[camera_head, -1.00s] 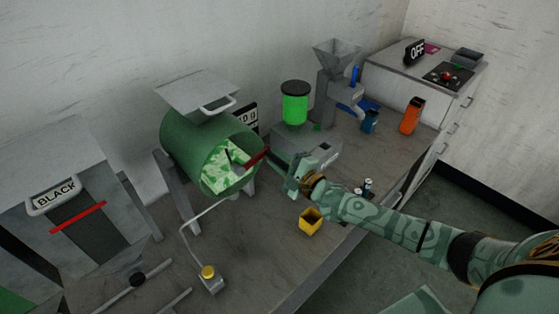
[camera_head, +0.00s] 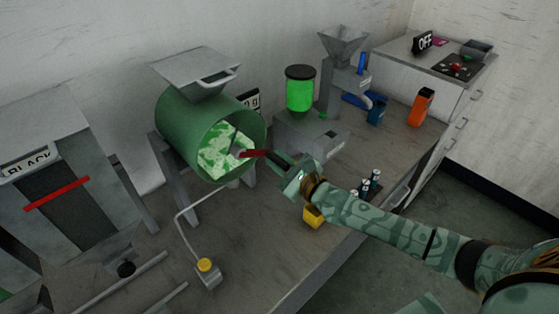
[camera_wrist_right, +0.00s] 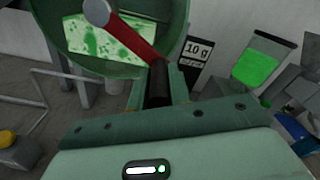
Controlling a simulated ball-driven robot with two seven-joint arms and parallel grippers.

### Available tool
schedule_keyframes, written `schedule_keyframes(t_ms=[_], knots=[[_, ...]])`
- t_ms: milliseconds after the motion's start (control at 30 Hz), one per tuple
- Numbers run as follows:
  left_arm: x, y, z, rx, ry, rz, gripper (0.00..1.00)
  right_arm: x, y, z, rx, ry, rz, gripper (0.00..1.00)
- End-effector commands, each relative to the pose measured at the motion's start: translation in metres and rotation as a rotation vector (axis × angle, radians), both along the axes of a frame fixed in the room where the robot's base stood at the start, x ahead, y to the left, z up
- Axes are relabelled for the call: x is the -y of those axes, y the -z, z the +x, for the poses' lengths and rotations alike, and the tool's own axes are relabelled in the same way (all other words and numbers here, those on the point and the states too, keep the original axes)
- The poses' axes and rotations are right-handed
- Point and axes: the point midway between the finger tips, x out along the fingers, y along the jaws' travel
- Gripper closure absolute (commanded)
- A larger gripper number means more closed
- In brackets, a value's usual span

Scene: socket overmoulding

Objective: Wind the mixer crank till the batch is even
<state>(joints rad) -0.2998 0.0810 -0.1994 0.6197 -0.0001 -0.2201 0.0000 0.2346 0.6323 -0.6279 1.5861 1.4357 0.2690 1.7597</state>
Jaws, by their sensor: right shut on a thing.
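The mixer is a green drum (camera_head: 185,135) lying on its side on grey legs, its open end facing right. Inside, the batch (camera_head: 218,155) is a patchy mix of white and green, uneven in colour; its patches also show in the right wrist view (camera_wrist_right: 105,40). A red crank arm (camera_head: 252,153) runs from the hub at the drum's mouth, and its dark handle (camera_wrist_right: 157,85) shows in the right wrist view. My right gripper (camera_head: 279,162) is shut on that handle, to the right of the drum mouth. My left gripper is in neither view.
A yellow cup (camera_head: 313,217) stands below my right wrist, with small dark-capped vials (camera_head: 371,185) nearby. A yellow-button box (camera_head: 207,272) stands in front of the mixer. Bare bench lies between that box and the cup.

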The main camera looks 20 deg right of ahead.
Motion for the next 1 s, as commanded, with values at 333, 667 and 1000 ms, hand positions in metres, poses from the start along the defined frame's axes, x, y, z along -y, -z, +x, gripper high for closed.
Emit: schedule_keyframes(t_ms=[333,667,1000], knots=[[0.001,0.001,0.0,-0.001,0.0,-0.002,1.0,-0.001,0.001,0.0,-0.005,0.0,0.014,1.0],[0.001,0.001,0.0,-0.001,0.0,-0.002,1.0,-0.001,0.001,0.0,-0.005,0.0,0.013,0.59],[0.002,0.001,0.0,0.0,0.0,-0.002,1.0,0.004,0.002,-0.015,-0.007,-0.001,0.011,0.59]])
